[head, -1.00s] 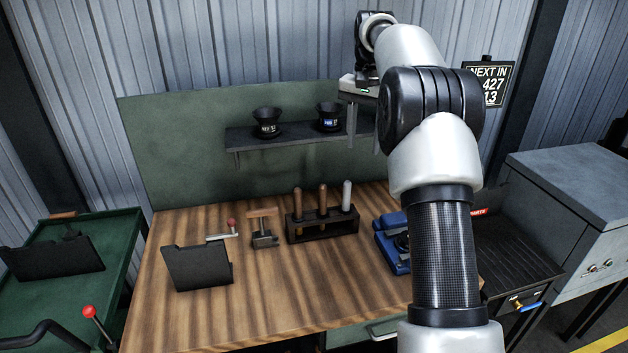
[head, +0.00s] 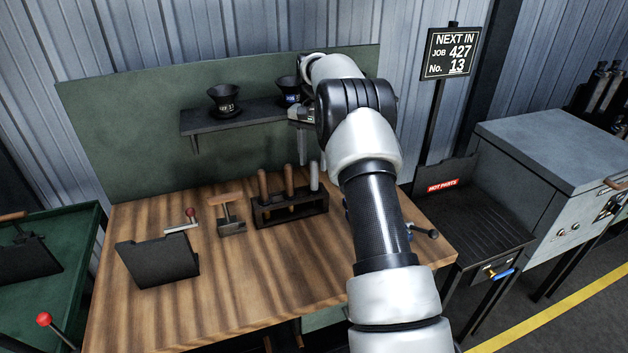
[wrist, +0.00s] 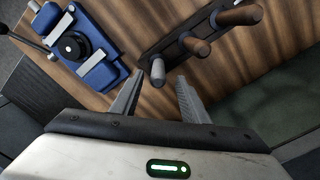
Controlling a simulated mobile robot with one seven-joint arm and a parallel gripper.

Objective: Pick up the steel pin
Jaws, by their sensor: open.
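The steel pin (head: 314,176) is a plain grey rod standing upright at the right end of a dark rack (head: 290,212) on the wooden bench. In the wrist view the pin (wrist: 157,72) appears end-on, close to the gap between the fingertips. My gripper (wrist: 160,80) is open and empty above the rack, with one finger either side of that gap. Whether the fingers are down around the pin's height cannot be told. In the head view my arm hides most of the gripper.
Two wooden-handled tools (head: 276,183) stand beside the pin in the rack. A blue fixture (wrist: 80,45) sits on the bench near it. A shelf with dark cups (head: 225,100) is behind. A black plate stand (head: 158,262) is front left. Bare bench lies in front.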

